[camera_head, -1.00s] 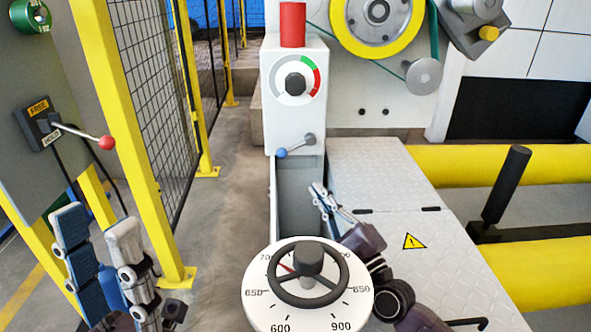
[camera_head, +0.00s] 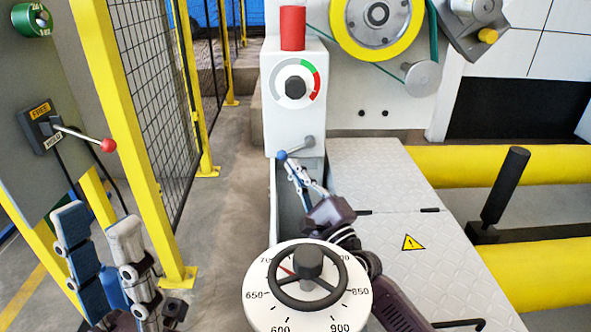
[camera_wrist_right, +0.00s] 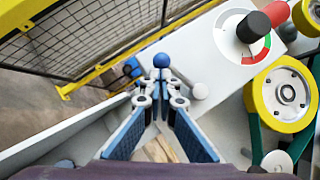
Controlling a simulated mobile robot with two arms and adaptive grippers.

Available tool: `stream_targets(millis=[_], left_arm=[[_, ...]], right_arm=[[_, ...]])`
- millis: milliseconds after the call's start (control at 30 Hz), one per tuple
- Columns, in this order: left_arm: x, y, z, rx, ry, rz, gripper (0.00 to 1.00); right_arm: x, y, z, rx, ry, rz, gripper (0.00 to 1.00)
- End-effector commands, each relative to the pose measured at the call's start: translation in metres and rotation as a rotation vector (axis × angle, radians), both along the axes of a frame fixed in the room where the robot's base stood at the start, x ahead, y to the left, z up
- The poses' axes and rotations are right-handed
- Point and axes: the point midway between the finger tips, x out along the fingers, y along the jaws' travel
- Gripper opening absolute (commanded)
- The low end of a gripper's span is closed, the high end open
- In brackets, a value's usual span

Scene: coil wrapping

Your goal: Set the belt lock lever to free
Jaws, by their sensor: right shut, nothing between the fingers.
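A lever with a red knob (camera_head: 108,146) sticks out from a dark switch plate (camera_head: 41,129) on the grey panel at left. The plate has a yellow FREE label above and a white label, apparently HOLD, below. The lever points right and slightly down. A second lever with a blue knob (camera_head: 282,155) is on the white box; the knob also shows in the right wrist view (camera_wrist_right: 161,60). My right gripper (camera_head: 290,166) is shut and empty, its tips close to the blue knob; contact is unclear. My left gripper (camera_head: 97,215) is open and empty, below the red-knobbed lever.
A white dial with a black handwheel (camera_head: 308,275) stands in front, beside my right arm. The white box (camera_head: 296,120) carries a gauge and a red cylinder (camera_head: 292,27). A yellow fence post (camera_head: 130,130) stands between the panel and the box. Yellow rails (camera_head: 540,265) lie at right.

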Motion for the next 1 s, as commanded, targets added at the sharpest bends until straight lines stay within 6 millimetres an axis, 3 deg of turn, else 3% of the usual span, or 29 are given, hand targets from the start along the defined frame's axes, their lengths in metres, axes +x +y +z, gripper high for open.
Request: stream_targets(millis=[233,433,1000], left_arm=[[0.001,-0.001,-0.017,0.003,-0.013,0.000,0.35],[0.000,0.000,-0.004,0.001,-0.019,0.001,0.35],[0.000,0.001,-0.010,-0.001,-0.003,0.002,0.35]], right_arm=[[0.000,0.007,0.000,0.115,-0.001,0.001,0.00],[0.000,0.014,0.018,0.130,0.001,0.000,0.00],[0.000,0.014,0.015,0.125,0.000,0.000,0.00]])
